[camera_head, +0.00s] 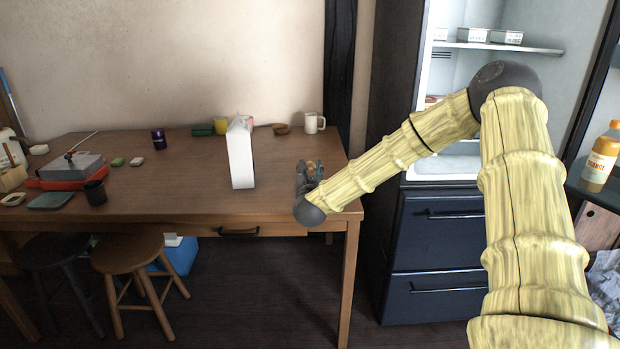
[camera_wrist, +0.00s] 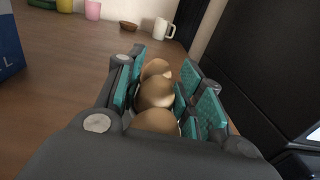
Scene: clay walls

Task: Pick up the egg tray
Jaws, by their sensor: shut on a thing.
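The egg tray shows in the wrist view as a row of brown eggs (camera_wrist: 156,94) between my fingers; the tray body itself is mostly hidden by the fingers and palm. My gripper (camera_wrist: 168,88) is shut on it, with teal-padded fingers along both sides. In the head view my gripper (camera_head: 311,172) is at the right end of the wooden table (camera_head: 200,195), and the eggs there are small and mostly hidden. I cannot tell whether the tray touches the tabletop.
A white carton (camera_head: 241,155) stands left of my gripper. A white mug (camera_head: 314,123) and a brown bowl (camera_head: 281,129) are behind it. The open fridge (camera_head: 440,215) is to the right. Two stools (camera_head: 128,253) stand at the table's front left. The middle of the tabletop is mostly clear.

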